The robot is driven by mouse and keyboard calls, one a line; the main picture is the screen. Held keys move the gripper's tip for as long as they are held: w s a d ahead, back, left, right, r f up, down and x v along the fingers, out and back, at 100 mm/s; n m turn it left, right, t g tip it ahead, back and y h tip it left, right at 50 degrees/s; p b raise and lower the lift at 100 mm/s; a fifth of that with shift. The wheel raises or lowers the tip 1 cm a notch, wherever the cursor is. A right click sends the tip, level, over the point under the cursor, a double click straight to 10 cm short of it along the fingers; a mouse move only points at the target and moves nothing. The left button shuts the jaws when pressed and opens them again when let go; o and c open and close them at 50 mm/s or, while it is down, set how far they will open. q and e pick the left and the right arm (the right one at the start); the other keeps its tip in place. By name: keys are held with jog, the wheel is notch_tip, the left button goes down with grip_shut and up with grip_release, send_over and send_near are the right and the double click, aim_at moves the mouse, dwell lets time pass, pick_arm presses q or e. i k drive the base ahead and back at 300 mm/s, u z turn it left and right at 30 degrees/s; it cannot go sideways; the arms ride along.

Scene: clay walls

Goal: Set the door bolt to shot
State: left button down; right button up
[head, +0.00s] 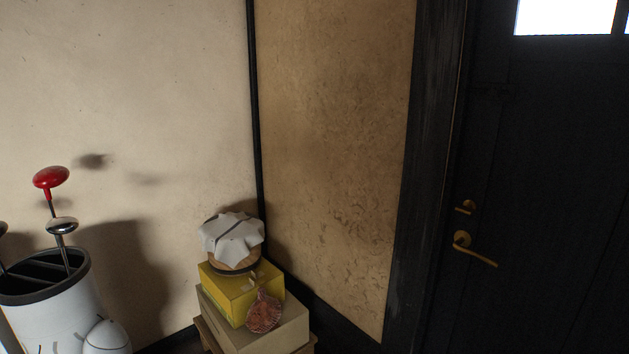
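The dark door (540,180) fills the right side of the head view and looks closed in its dark frame (425,180). A small brass bolt turn (466,208) sits on the door near its left edge; its short tab points left and roughly level. Just below it is a brass lever handle (474,247), its lever running to the right and slightly down. Whether the bolt is shot or drawn cannot be told from here. Neither of my grippers is in view.
At the lower middle, a small wooden stand (209,336) bears a beige box (243,338), a yellow box (229,290), a cloth-covered jar (232,235) and a reddish fig-shaped item (264,313). A white bin (55,315) with red- and silver-topped rods stands at the lower left.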

aim_at(493, 92)
jog(key=k, duration=0.5)
jog(key=z, duration=1.35)
jog(key=i, duration=1.25)
jog(key=u, duration=1.95)
